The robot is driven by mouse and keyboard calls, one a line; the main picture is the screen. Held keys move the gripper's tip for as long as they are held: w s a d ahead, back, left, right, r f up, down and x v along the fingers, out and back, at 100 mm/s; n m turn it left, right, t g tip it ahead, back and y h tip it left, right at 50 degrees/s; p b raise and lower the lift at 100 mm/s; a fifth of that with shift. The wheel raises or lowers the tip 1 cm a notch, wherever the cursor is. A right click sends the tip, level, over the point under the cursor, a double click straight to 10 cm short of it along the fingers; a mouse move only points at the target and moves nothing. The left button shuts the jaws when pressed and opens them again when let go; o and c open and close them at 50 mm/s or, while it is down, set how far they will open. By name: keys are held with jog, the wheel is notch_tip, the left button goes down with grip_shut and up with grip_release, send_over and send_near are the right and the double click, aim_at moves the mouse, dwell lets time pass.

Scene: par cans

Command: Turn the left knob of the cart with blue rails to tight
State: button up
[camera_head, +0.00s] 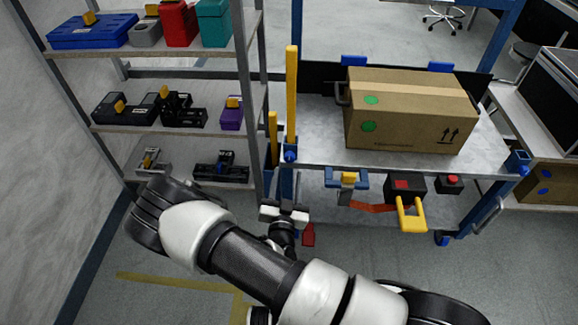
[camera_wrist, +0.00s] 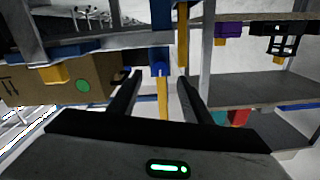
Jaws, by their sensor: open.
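The cart (camera_head: 320,140) with blue rails has a grey top and stands at the centre right in the head view. Its left knob (camera_head: 290,155) is blue and sits at the left front corner, at the foot of a tall yellow post (camera_head: 292,95). My gripper (camera_head: 284,210) is below and in front of this corner. The wrist view looks upside down. There the blue knob (camera_wrist: 159,69) shows between the tips of my open gripper (camera_wrist: 158,78), apparently ahead of them. I see no contact. The knob's turn angle is too small to read.
A cardboard box (camera_head: 410,110) stands on the cart. A second blue knob (camera_head: 518,162) is at its right corner. A yellow-handled clamp (camera_head: 411,213) and a red button box (camera_head: 449,184) are under the front edge. A grey shelf rack (camera_head: 165,131) stands close on the left.

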aim_at(289, 160)
jog(key=w+b, duration=0.1)
jog(key=w, duration=0.5)
jog(key=shift+d, duration=0.1)
jog(key=c, duration=1.1)
